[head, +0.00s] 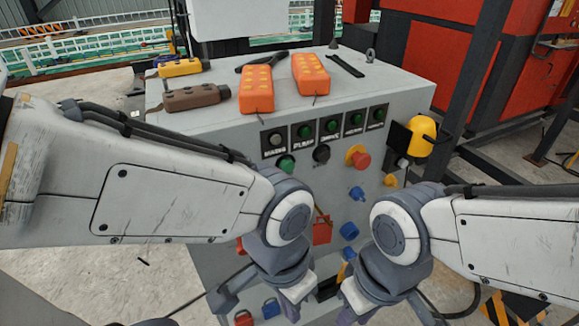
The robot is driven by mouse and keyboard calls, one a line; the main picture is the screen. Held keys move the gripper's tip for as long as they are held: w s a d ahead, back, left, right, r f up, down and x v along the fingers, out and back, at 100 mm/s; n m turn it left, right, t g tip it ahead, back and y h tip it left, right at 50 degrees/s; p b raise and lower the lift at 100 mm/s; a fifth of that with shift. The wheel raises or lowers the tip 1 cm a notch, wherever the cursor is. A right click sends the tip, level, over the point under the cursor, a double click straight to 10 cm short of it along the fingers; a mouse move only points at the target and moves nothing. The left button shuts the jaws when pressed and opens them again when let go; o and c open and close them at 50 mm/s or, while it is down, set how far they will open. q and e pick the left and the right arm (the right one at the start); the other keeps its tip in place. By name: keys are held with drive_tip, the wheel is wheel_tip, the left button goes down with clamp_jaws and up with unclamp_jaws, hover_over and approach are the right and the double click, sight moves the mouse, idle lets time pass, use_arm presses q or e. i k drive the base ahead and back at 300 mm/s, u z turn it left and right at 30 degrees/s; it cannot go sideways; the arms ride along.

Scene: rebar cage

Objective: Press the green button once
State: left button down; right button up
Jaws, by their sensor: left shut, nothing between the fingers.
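A green button (285,164) sits on the front of the grey control cabinet (225,130), below the left end of a row of labelled lamps. A black knob (321,154) and a red mushroom button (360,159) on a yellow base are to its right. My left arm passes just below the green button. My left gripper (297,303) points down at the bottom of the view, shut and empty, apart from the button. My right gripper (352,302) is low beside it, cut by the picture's edge; its fingers are not clear.
Two orange pendant controllers (257,90), a yellow one (180,67) and a brown one (193,97) lie on the cabinet top. Blue knobs (349,231), a red padlock-like tag (322,231) and a yellow lamp (423,134) are on the front and right side.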

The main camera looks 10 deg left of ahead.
sight(287, 165)
drive_tip(key=z, duration=0.25)
drive_tip(key=k, duration=1.15)
drive_tip(key=z, duration=0.3)
